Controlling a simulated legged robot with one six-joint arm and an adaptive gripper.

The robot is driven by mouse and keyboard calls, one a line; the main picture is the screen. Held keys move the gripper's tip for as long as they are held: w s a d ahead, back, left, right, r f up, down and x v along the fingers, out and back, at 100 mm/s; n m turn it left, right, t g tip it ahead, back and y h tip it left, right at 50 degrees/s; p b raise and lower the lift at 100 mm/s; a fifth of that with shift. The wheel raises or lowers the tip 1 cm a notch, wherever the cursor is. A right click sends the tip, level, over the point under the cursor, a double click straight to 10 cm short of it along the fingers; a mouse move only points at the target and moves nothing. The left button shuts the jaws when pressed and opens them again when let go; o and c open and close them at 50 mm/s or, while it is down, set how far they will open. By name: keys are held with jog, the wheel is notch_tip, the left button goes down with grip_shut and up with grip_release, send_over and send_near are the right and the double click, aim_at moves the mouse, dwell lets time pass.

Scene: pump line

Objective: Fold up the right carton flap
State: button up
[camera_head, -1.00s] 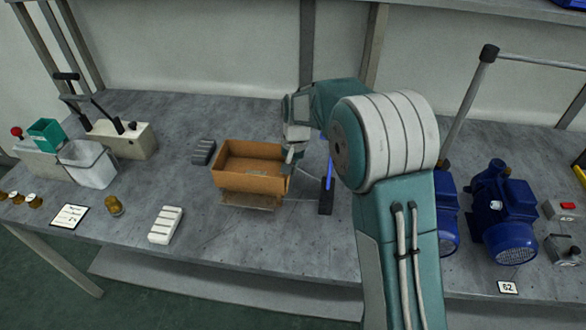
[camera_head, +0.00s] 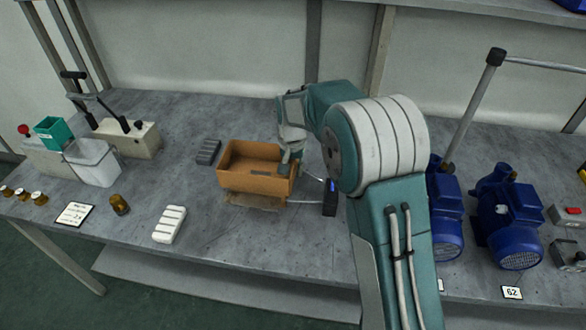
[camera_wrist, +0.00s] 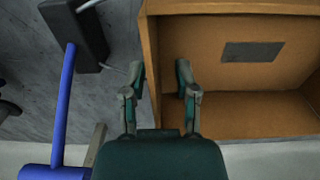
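The open brown carton (camera_head: 257,182) stands near the middle of the bench. My gripper (camera_head: 289,160) is at its right rim. In the wrist view the carton's inside (camera_wrist: 245,110) fills the right, with a dark grey patch on one wall. The right carton side or flap (camera_wrist: 149,50) shows as a narrow upright edge. My gripper (camera_wrist: 158,72) is open, with one finger outside this edge and one inside the carton. Contact with the edge cannot be told. In the head view my gripper partly hides the right side, so the flap's angle is unclear.
Blue motors (camera_head: 508,222) stand right.

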jog(key=shift+r, duration=0.1)
notch_tip(320, 180, up, 12)
jog(key=shift+a, duration=0.15)
dwell(0.4)
dwell(0.6)
